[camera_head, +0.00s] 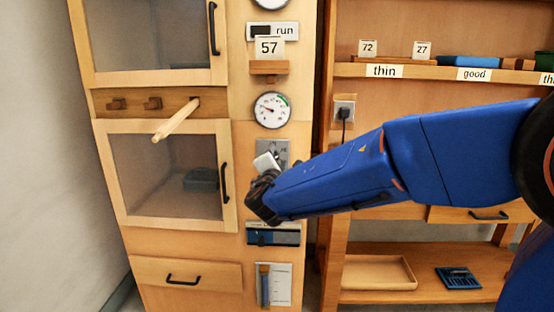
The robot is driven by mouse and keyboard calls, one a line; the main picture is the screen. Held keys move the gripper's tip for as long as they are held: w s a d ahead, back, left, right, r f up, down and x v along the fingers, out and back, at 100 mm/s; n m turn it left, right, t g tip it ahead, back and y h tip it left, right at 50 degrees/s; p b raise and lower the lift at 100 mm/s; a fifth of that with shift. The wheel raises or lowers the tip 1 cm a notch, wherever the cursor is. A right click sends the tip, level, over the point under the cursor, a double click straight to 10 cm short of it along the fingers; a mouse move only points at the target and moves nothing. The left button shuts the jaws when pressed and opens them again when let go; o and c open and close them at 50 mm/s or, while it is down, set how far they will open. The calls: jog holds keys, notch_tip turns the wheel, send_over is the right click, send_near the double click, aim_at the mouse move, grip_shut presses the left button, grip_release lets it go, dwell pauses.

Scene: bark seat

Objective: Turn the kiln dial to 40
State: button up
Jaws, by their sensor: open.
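My gripper (265,165) is at the end of my blue arm, in front of the lower part of the kiln's control column. A pale piece shows at its tip; I cannot tell whether it is a finger or part of a knob. A grey panel (273,148) with dark marks shows just above and behind the gripper, partly covered by it. The kiln dial is not clearly visible there, and its setting cannot be read. Above the panel is a round white gauge (272,110) with a needle and a green arc. The jaws are open, but the gap between them is hard to see.
A card reading 57 (268,48) stands on a small ledge above the gauge. A wooden peg (176,119) sticks out at left, between two glass-fronted doors. A blue-topped panel (273,234) lies below the gripper. A shelf unit (440,73) with labels stands at right.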

jog(key=s+a, duration=0.1)
jog(key=s, duration=1.4)
jog(key=shift+s, duration=0.4)
jog(key=s+d+f+m+g+h, duration=0.2)
jog(key=d+f+m+g, duration=0.15)
jog(key=d, duration=0.55)
jog(key=s+d+f+m+g+h, duration=0.2)
jog(key=d+m, duration=0.2)
jog(key=d, duration=0.4)
jog(key=s+d+f+m+g+h, duration=0.2)
jog(key=s+d+f+m+g, duration=0.1)
jog(key=d, duration=0.6)
jog(key=s+d+f+m+g+y, duration=0.2)
jog(key=s+d+f+m+g, duration=0.3)
jog(key=s, duration=0.4)
jog(key=s+a+f+m+y, duration=0.2)
jog(key=s+f+m+y, duration=0.1)
jog(key=s+m+y, duration=0.2)
jog(key=shift+s+a+f+m, duration=0.3)
jog(key=shift+s+m, duration=1.05)
jog(key=shift+s, duration=1.05)
jog(key=shift+d, duration=0.1)
